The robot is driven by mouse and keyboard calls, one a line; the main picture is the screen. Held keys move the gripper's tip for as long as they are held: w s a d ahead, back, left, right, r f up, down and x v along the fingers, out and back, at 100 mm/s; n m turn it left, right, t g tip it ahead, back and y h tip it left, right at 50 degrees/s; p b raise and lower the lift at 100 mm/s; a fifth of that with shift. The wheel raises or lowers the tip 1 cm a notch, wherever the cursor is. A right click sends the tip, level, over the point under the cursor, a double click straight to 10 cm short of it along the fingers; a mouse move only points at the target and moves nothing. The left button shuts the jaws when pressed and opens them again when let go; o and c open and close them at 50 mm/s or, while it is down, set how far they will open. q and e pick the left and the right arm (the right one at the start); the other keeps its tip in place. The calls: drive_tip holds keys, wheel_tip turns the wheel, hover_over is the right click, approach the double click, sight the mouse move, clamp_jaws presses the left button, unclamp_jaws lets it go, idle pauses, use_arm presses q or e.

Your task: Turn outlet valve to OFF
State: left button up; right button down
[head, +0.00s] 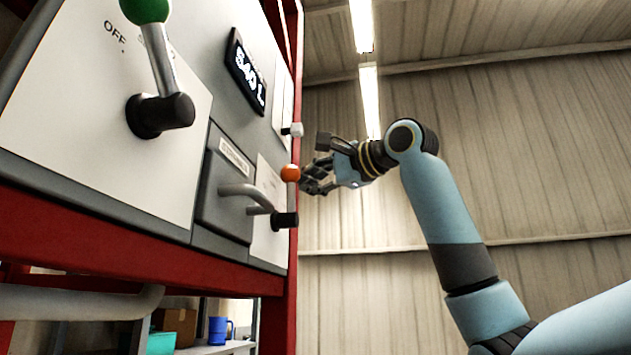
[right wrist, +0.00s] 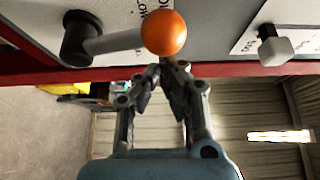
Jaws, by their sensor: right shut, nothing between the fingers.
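A lever with an orange ball (head: 290,173) sits on a dark pivot (head: 285,220) on the right part of the panel. In the right wrist view its orange ball (right wrist: 164,33) is just beyond my fingertips. A second lever with a green ball (head: 145,9) stands up from a black pivot (head: 160,115) on a white plate marked OFF, at the left. I cannot read which lever is the outlet valve. My right gripper (head: 308,180) is shut and empty, beside the orange ball. It also shows in the right wrist view (right wrist: 167,72). Contact is unclear.
A white knob (head: 296,129) sits above the orange lever. A grey drawer-like front with a bent handle (head: 245,190) and a dark display (head: 246,75) are on the panel. A red frame (head: 120,245) runs below. Space to the right is open.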

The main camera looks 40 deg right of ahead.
sight(297, 174)
drive_tip(key=shift+w, duration=0.1)
drive_tip(key=shift+s+a+n+t+b, duration=0.3)
drive_tip(key=shift+s+n+t+b, duration=0.1)
drive_tip(key=shift+n+b, duration=0.25)
drive_tip(key=shift+s+a+f+n+t+y+b, duration=0.1)
drive_tip(key=shift+s+a+n+t+y+b, duration=0.2)
drive_tip(key=shift+s+a+n+b, duration=0.35)
drive_tip(key=shift+s+a+n+t+y+b, duration=0.2)
drive_tip(key=shift+a+n+t+y+b, duration=0.15)
drive_tip(key=shift+n, duration=0.5)
drive_tip(key=shift+s+a+f+n+t+y+b, duration=0.15)
drive_tip(key=shift+s+a+n+t+b, duration=0.1)
drive_tip(key=shift+s+a+n+b, duration=0.35)
drive_tip(key=shift+w+r, duration=0.1)
drive_tip(key=shift+w, duration=0.1)
